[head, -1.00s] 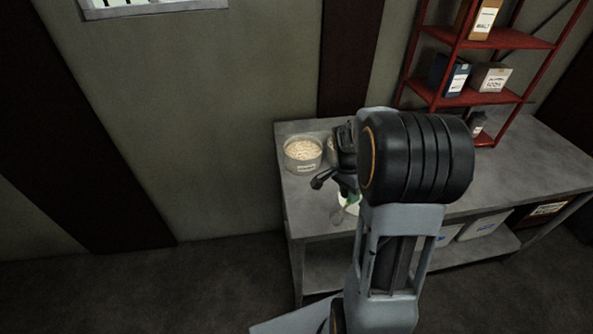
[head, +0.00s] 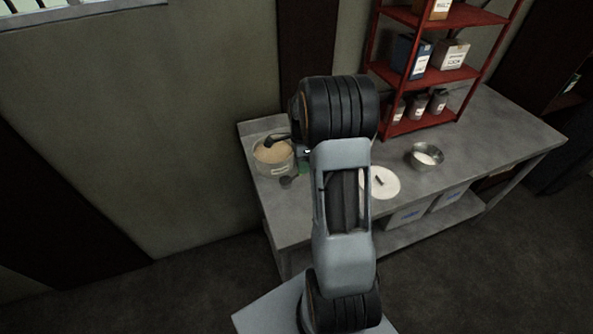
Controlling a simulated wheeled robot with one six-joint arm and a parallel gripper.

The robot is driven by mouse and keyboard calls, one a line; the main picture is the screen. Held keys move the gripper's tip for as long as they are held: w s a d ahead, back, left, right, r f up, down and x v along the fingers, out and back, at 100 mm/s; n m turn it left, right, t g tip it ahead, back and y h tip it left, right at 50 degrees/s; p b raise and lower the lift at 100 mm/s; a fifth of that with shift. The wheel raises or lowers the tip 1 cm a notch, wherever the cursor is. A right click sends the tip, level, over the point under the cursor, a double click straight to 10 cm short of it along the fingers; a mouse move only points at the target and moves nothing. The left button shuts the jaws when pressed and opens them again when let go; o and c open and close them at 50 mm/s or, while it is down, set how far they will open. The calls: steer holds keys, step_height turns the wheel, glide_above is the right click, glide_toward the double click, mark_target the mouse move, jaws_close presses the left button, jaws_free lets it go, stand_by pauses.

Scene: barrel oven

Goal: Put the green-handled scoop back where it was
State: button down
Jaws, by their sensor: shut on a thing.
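The green-handled scoop shows in the head view as a bit of green handle (head: 305,169) and a small dark grey cup (head: 287,182). It is just right of and in front of a round tub of pale grain (head: 274,170) at the bench's left end. My gripper (head: 298,158) is shut on the scoop's handle, mostly hidden behind my arm. One dark finger part reaches left across the tub's rim in the picture. I cannot tell whether the scoop touches the bench.
A white round lid with a dark handle (head: 382,190) lies on the grey bench (head: 480,155), right of my arm. A metal bowl with white contents (head: 425,160) stands farther right. A red shelf (head: 446,75) with boxes and canisters stands at the back.

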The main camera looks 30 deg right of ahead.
steer(key=shift+w+a+f+p, duration=0.15)
steer(key=shift+w+f+p, duration=0.2)
steer(key=shift+f, duration=0.65)
steer(key=shift+w+a+f+p, duration=0.15)
steer(key=shift+w+f, duration=0.25)
steer(key=shift+f, duration=0.6)
steer(key=shift+w+a+f+p, duration=0.1)
steer(key=shift+w+f+p, duration=0.25)
steer(key=shift+f, duration=0.65)
steer(key=shift+f, duration=0.15)
steer(key=c, duration=1)
jaws_free()
